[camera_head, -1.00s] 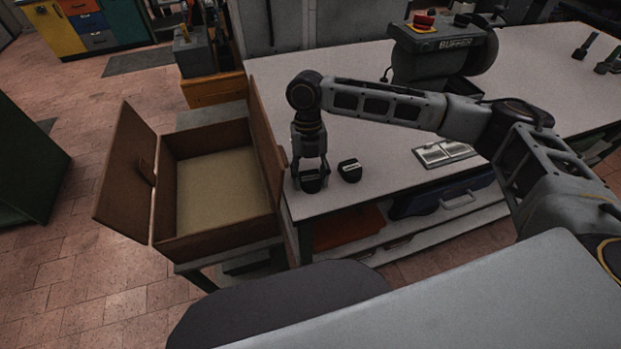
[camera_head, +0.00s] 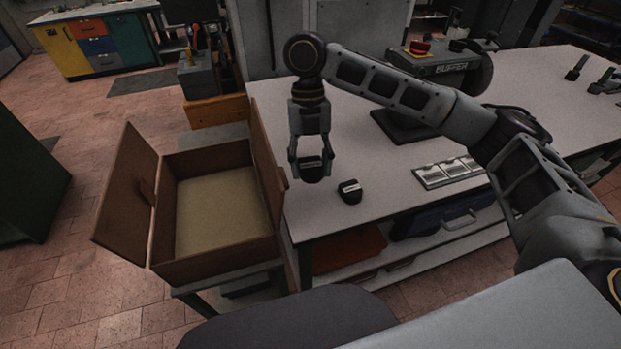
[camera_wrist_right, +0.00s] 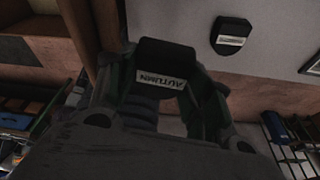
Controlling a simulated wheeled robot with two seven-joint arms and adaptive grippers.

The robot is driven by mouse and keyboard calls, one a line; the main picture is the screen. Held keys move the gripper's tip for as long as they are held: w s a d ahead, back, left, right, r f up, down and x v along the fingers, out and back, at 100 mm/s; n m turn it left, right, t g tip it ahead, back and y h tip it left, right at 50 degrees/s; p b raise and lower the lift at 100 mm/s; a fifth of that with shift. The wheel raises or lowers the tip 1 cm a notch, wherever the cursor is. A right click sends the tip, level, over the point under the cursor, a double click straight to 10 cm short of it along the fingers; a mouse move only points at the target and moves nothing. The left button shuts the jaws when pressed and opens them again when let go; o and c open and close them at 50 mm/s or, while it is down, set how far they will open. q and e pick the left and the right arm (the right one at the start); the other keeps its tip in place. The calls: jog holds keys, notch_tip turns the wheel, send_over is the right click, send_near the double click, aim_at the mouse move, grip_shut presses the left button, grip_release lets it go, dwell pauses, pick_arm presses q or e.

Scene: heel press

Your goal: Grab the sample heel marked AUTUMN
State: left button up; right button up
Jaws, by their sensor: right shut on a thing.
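My right gripper (camera_head: 312,160) is shut on a small dark heel (camera_head: 312,172) and holds it above the front left corner of the white bench. In the right wrist view, this heel (camera_wrist_right: 165,62) sits between the fingers, and its pale label reads AUTUMN, upside down. A second dark heel (camera_head: 350,191) with a pale label stands on the bench, just right of the held one. It also shows in the right wrist view (camera_wrist_right: 231,34), where its label is too small to read. My left gripper is not in view.
An open wooden box (camera_head: 168,205) with a pale floor stands left of the bench (camera_head: 370,165), its wall close to the gripper. A buffer machine (camera_head: 447,72) and a plate with several silver panels (camera_head: 448,172) are farther right on the bench.

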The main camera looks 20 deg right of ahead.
aim_at(310, 165)
jog(key=shift+r, duration=2.7)
jog(key=shift+a, duration=0.1)
